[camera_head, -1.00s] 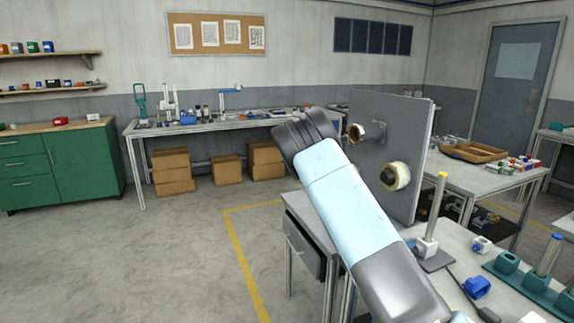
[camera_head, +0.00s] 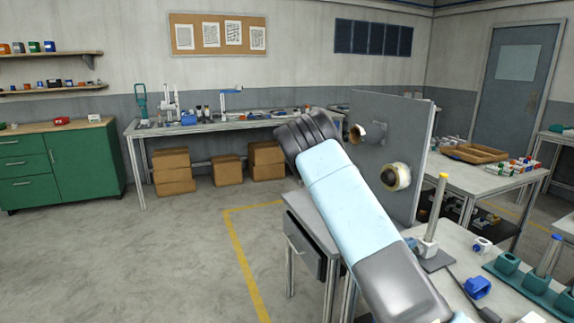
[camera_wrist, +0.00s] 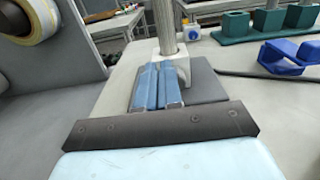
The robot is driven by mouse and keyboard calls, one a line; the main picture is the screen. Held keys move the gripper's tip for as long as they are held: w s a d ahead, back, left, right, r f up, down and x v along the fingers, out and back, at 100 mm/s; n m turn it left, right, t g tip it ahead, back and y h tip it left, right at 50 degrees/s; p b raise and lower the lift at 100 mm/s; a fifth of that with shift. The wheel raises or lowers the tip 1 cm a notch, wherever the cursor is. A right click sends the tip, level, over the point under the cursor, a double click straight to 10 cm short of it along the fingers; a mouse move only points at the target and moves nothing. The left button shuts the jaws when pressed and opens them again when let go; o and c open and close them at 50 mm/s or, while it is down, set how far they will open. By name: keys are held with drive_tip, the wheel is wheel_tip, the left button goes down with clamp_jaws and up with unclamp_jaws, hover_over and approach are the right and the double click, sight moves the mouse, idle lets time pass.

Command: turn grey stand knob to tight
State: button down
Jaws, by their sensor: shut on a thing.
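The grey stand has an upright metal post (camera_head: 435,212) with a yellow top, a pale block at its foot and a dark flat base (camera_head: 437,261). In the wrist view the post (camera_wrist: 165,27) rises just beyond my gripper (camera_wrist: 159,75). Its two blue fingers are close together against the near side of the pale block (camera_wrist: 183,70), above the dark base. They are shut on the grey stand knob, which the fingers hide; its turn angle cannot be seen. In the head view my own arm covers most of the gripper.
A grey upright panel (camera_head: 385,120) with reels on pegs (camera_head: 397,176) stands behind the post; a reel (camera_wrist: 45,22) is near at upper left in the wrist view. A blue clip (camera_head: 477,287) and teal holders (camera_head: 538,281) lie to the right. A dark cable runs beside the base.

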drive_tip(key=shift+s+d+r, duration=0.15)
drive_tip(key=shift+s+d, duration=0.4)
drive_tip(key=shift+d, duration=0.3)
drive_tip(key=shift+s+d+g, duration=0.2)
drive_tip(key=shift+s+g, duration=0.1)
drive_tip(key=shift+s, duration=0.2)
drive_tip(key=shift+r, duration=0.2)
drive_tip(key=shift+a+r, duration=0.1)
drive_tip(key=shift+a, duration=0.25)
drive_tip(key=shift+v, duration=2.8)
